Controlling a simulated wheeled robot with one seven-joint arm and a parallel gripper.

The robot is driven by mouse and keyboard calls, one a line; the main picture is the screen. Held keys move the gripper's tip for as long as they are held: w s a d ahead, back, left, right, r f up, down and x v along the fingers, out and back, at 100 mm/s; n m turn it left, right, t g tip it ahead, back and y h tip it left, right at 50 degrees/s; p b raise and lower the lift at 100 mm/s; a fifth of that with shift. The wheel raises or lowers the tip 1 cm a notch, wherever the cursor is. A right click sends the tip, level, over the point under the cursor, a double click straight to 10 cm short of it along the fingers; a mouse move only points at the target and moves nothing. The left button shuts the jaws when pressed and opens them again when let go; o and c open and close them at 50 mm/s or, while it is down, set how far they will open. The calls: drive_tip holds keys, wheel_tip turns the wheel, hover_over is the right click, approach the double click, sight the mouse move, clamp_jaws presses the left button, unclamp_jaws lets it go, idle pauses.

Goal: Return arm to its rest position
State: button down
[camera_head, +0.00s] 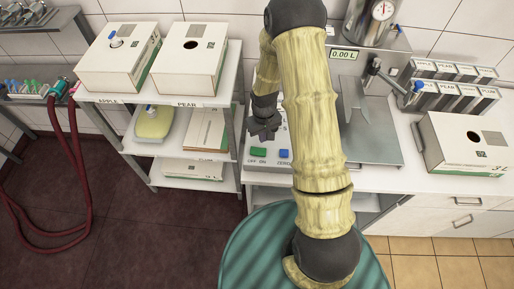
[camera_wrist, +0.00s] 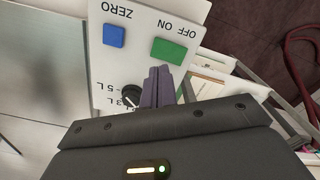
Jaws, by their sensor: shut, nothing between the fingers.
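My arm (camera_head: 312,110) rises through the middle of the head view, its links covered in a yellow-green bamboo-like skin. My gripper (camera_head: 264,134) points down, dark, over the left part of the counter by the control panel. In the wrist view the gripper's fingers (camera_wrist: 157,88) are together with nothing between them. They lie in front of the white control panel (camera_wrist: 140,20). The panel has a green button (camera_wrist: 174,50) marked OFF ON, a blue button (camera_wrist: 115,36) marked ZERO and a black knob (camera_wrist: 131,96). In the wrist view I cannot tell whether the fingers touch the panel.
White boxes (camera_head: 117,57) stand on the shelf at left, marked APPLE and PEAR. A pump station with a display (camera_head: 344,54) reading 0.00 L stands behind my arm. Another white box (camera_head: 463,147) sits on the right counter. Red hoses (camera_head: 78,170) hang at far left.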

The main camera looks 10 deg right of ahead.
drive_tip(key=shift+r, duration=0.1)
drive_tip(key=s+r+m+t+b, duration=0.2)
drive_tip(key=s+r+b, duration=0.6)
drive_tip(key=s+r, duration=0.5)
drive_tip(key=shift+s+t, duration=0.3)
drive_tip(key=shift+s, duration=0.4)
